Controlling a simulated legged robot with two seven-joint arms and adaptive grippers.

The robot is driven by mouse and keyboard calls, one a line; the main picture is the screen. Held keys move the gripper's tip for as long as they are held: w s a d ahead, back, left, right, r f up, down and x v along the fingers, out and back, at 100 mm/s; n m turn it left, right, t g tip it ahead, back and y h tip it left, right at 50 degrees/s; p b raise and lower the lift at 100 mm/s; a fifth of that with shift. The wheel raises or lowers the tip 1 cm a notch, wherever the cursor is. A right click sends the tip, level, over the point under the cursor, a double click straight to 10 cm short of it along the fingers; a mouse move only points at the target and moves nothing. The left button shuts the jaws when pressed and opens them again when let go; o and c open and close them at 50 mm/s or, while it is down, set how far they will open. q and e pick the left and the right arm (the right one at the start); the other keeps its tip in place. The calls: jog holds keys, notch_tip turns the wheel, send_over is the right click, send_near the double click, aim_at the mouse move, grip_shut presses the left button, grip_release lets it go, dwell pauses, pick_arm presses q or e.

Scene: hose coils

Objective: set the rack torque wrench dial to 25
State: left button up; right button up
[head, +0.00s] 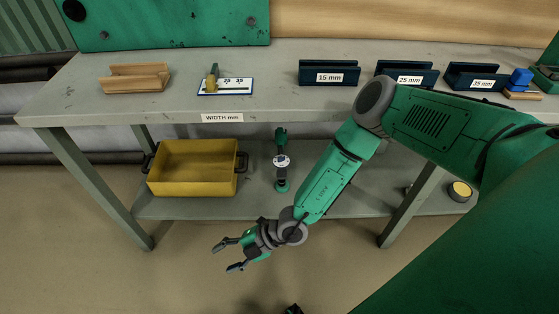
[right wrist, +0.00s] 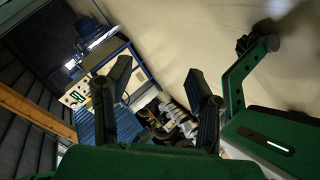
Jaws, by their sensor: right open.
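A green upright tool with a round white dial face (head: 282,161) stands on the lower shelf, right of the yellow bin; it looks like the torque wrench. The dial's marks are too small to read. My right gripper (head: 226,255) is open and empty, in front of the table and below the lower shelf's front edge, left of the tool and well apart from it. In the right wrist view its two dark fingers (right wrist: 163,78) are spread with nothing between them. My left gripper cannot be made out in either view.
A yellow bin (head: 191,188) sits on the lower shelf (head: 335,204). On the tabletop (head: 270,65) are a wooden block (head: 135,85), a small 25/35 scale plate (head: 240,86) and a dark 15 mm holder (head: 329,67). A table leg (head: 412,205) stands at right. The floor in front is mostly clear.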

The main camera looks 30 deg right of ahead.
jog(key=w+d+f+m+t+h, duration=0.2)
jog(key=w+d+m+t, duration=0.3)
jog(key=w+d+m, duration=0.35)
jog(key=m+t+h+b, duration=0.2)
jog(key=m+t+h, duration=0.2)
jog(key=m+h, duration=1.1)
send_near(282, 159)
jog(key=w+d+f+y+b, duration=0.1)
jog(key=w+b, duration=0.1)
jog(key=w+d+m+y+b, duration=0.1)
jog(key=w+b, duration=0.1)
jog(key=w, duration=0.1)
jog(key=w+d+f+m+y+b, duration=0.1)
jog(key=w+b, duration=0.1)
jog(key=w, duration=0.1)
jog(key=shift+d+f+m+b, duration=0.2)
jog(key=shift+f+m+b, duration=0.05)
jog(key=shift+f+b, duration=0.15)
jog(key=shift+w+d+f+b, duration=0.2)
jog(key=shift+w+b, duration=0.15)
jog(key=shift+w, duration=0.15)
jog(key=shift+w+d+f, duration=0.1)
jog(key=shift+w+d, duration=0.05)
jog(key=shift+d, duration=0.2)
jog(key=shift+a, duration=0.25)
grip_shut()
pick_arm(q)
notch_tip(282, 159, down, 10)
jog(key=shift+a, duration=0.15)
